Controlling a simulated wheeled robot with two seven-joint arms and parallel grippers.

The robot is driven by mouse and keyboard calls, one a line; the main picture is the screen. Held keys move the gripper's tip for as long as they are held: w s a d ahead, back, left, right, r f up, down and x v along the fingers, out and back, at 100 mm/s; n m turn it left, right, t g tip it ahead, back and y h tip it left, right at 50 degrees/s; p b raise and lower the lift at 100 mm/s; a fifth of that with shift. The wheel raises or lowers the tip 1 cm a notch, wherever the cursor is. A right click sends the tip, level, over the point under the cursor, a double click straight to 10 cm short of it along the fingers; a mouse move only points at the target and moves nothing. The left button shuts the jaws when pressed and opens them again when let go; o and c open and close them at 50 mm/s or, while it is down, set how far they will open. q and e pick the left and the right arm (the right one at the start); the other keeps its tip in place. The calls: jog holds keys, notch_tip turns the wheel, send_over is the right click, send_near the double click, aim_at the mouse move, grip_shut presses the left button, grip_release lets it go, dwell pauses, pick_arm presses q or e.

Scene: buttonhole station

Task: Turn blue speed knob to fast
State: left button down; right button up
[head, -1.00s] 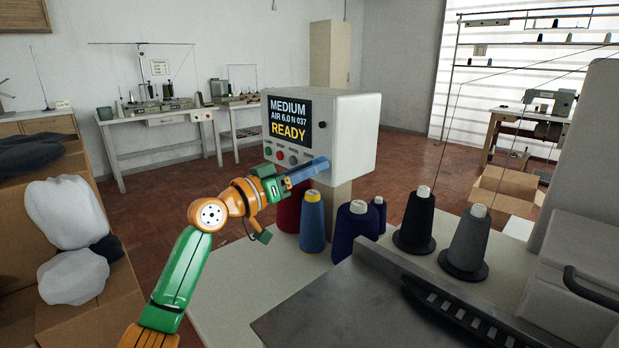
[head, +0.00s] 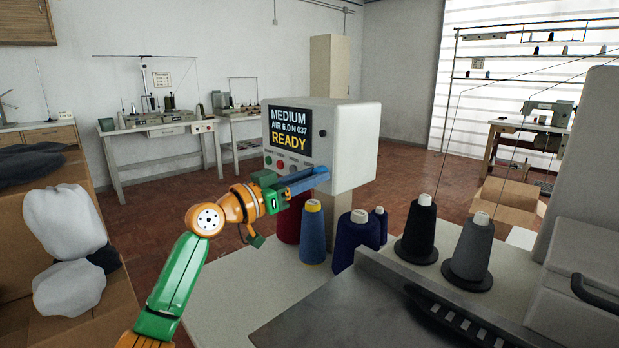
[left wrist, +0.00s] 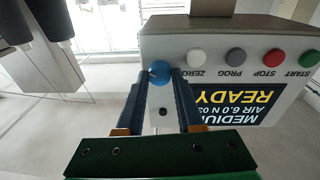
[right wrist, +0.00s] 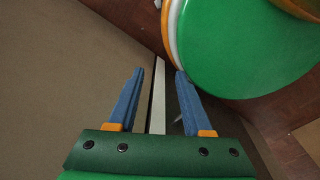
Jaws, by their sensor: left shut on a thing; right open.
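The blue speed knob (left wrist: 159,72) sits on the front panel of the white control box (head: 352,140). In the left wrist view it lies between the two blue fingertips of my left gripper (left wrist: 165,75), which is shut on it. In the head view the fingers of my left gripper (head: 322,174) reach the panel's lower right and hide most of the knob. The box's display (head: 290,130) reads MEDIUM, AIR 6.0 N 037, READY. My right gripper (right wrist: 159,74) is open and empty in the right wrist view, and is outside the head view.
Beside the knob are the white ZERO (left wrist: 196,57), grey PROG (left wrist: 236,57), red STOP (left wrist: 273,57) and green START (left wrist: 306,58) buttons. Thread cones, including a blue one (head: 312,235), stand below the box. The pale table (head: 235,300) has free room at its front.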

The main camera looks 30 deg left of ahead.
pick_arm(q)
jog(key=c, duration=0.5)
grip_release()
jog(key=shift+c, duration=0.2)
jog(key=b+v, duration=0.3)
jog(key=v, duration=0.4)
jog(key=shift+f, duration=0.1)
